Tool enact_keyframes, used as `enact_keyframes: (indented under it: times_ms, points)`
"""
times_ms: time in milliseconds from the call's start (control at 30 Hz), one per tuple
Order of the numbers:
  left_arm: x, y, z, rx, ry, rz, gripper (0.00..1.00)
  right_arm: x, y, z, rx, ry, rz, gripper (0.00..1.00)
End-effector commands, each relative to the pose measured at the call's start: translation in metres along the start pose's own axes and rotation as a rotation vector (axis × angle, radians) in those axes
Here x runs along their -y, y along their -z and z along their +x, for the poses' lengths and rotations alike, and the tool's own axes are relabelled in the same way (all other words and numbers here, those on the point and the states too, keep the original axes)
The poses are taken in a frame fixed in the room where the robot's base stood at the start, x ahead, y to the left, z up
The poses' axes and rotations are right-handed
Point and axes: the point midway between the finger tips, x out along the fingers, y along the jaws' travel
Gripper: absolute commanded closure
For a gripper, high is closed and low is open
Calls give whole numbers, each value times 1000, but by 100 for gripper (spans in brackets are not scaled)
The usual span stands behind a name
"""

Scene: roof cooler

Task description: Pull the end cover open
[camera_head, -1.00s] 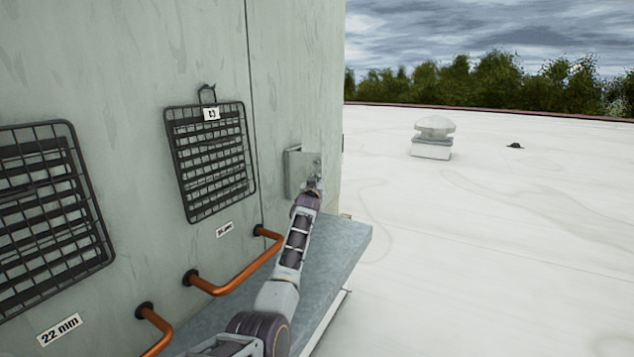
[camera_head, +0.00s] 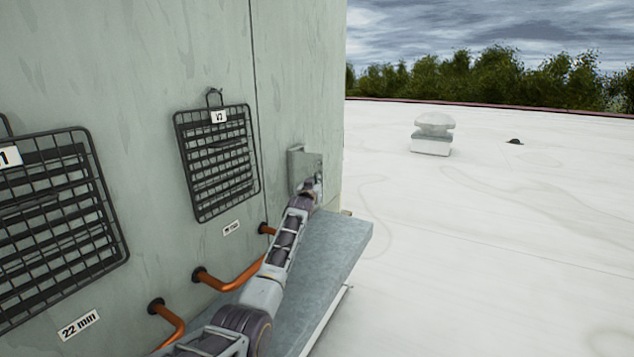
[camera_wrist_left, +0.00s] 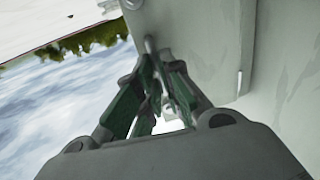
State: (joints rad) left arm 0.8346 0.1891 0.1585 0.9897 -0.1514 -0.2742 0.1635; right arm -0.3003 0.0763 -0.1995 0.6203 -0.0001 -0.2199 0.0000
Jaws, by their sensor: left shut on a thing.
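The end cover (camera_head: 300,163) appears to be the small grey box-like piece near the right end of the pale green cooler wall. My left gripper (camera_head: 314,184) is at its lower right side, small and partly merged with it in the head view. In the left wrist view, my left gripper (camera_wrist_left: 163,62) has its green-sided fingers closed around a thin dark bar, which looks like a handle (camera_wrist_left: 150,45). A pale panel (camera_wrist_left: 190,35) with a straight edge lies just beyond the fingertips. How far the cover stands open is unclear. My right gripper is out of view.
A grey ledge (camera_head: 335,240) runs under my left arm. Orange pipes (camera_head: 228,280) and black wire grilles (camera_head: 218,165) are on the wall to the left. The white roof (camera_head: 480,250) to the right is open, with a vent (camera_head: 432,135) far off.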

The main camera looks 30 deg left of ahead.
Motion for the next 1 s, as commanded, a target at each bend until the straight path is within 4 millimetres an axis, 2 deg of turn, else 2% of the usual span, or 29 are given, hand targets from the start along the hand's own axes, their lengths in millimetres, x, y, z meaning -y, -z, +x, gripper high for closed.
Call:
enact_keyframes:
  times_ms: [33, 833, 867, 1000]
  points:
    - [14, 5, 1, -4, 16, -7, 100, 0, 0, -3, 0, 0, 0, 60]
    - [14, 5, 1, -6, 15, -7, 100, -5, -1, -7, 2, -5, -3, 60]
    - [14, 6, 1, -6, 15, -7, 90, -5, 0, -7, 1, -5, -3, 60]
    - [14, 6, 1, -7, 15, -6, 72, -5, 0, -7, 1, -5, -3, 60]
